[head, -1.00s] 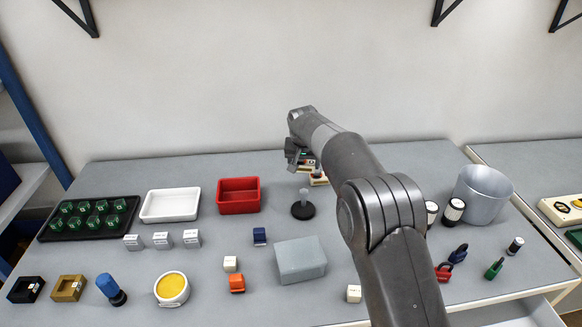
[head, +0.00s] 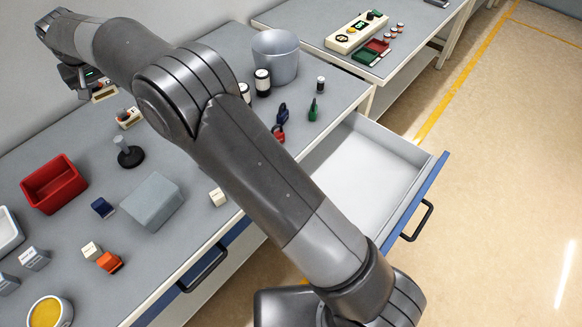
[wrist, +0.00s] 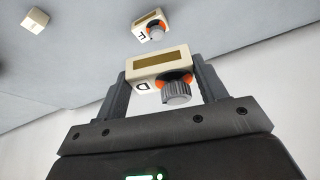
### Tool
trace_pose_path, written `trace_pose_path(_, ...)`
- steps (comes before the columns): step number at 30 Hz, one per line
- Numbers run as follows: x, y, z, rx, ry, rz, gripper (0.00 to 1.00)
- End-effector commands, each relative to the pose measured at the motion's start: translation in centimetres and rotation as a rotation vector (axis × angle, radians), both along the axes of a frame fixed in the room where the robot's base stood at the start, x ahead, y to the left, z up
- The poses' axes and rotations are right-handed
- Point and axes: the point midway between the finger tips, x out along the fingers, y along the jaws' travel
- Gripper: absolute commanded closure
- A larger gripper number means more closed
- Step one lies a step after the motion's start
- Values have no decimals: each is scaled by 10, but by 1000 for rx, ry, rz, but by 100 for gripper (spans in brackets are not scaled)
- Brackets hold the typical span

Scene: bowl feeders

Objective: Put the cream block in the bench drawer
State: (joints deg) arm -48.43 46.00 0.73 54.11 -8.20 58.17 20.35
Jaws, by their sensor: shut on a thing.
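My gripper (wrist: 160,85) is at the far side of the bench near the wall, and in the head view (head: 78,88) it is at the upper left. In the wrist view it is shut on a cream dial box (wrist: 145,68) with a dark yellow window, a grey knob and an orange ring. Plain small cream blocks stand on the bench, one near the front edge (head: 218,197) and one beside an orange block (head: 91,250). The bench drawer (head: 365,180) is pulled open at the right and its visible inside is empty.
Another cream dial box (wrist: 150,26) stands beyond the held one. A black stand (head: 130,156), grey box (head: 152,201), red tray (head: 53,185) and grey bucket (head: 275,57) are on the bench. My arm crosses above the bench and hides part of it.

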Motion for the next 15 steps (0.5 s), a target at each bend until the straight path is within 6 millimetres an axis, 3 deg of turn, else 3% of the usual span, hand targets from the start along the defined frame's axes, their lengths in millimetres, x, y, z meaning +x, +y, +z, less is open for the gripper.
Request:
trace_pose_path(8, 11, -48, -17, -8, 3, -167, 63)
trace_pose_path(15, 26, -124, -26, -6, 3, -434, 63)
